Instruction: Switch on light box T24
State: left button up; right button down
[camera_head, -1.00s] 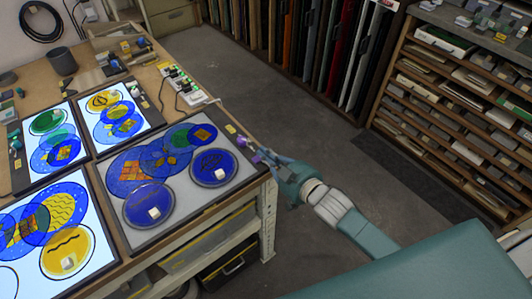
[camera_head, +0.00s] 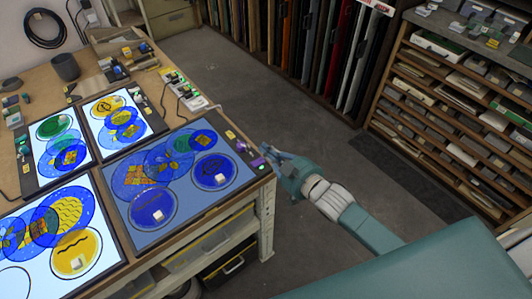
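A light box (camera_head: 215,205) lies at the near right corner of the table, its panel dim blue-grey, with blue, green and orange painted glass discs on it. A small green light (camera_head: 241,147) and a purple part (camera_head: 257,162) show on its right edge strip. I cannot read its label, so I cannot confirm that it is T24. My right gripper (camera_head: 267,153) is just beyond that strip, close to the purple part; contact cannot be made out. Its fingers are too small to tell open from shut. My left gripper is not in view.
Brightly lit light boxes with painted discs lie at the near left (camera_head: 95,228) and behind (camera_head: 138,112). A power strip (camera_head: 186,90) with cables lies along the table's (camera_head: 150,78) right edge. Open floor (camera_head: 300,105) separates the table from a shelf rack (camera_head: 460,95).

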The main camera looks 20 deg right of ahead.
jog(key=b+v, duration=0.2)
jog(key=v, duration=0.7)
jog(key=shift+s+d+f, duration=0.2)
jog(key=shift+d+f, duration=0.1)
jog(key=shift+d, duration=0.05)
jog(key=s+d+f+m+g+h+b, duration=0.1)
jog(key=s+d+f+g, duration=0.15)
jog(key=f, duration=0.85)
jog(key=s+d+f+m+g+h, duration=0.1)
jog(key=s+d+f+h, duration=0.15)
jog(key=f, duration=0.85)
jog(key=s+d+f+g+h+b, duration=0.1)
jog(key=s+d+f+g, duration=0.2)
jog(key=f, duration=0.8)
jog(key=s+f+g+b, duration=0.1)
jog(key=s+f+g, duration=0.1)
jog(key=s+f, duration=1.15)
jog(key=s+a+f+g, duration=0.2)
jog(key=s+f, duration=0.3)
jog(key=s, duration=0.4)
jog(key=s+a+f+g+b, duration=0.1)
jog(key=s+a+f+g, duration=0.2)
jog(key=s+f, duration=0.3)
jog(key=s+a, duration=0.1)
jog(key=s, duration=0.3)
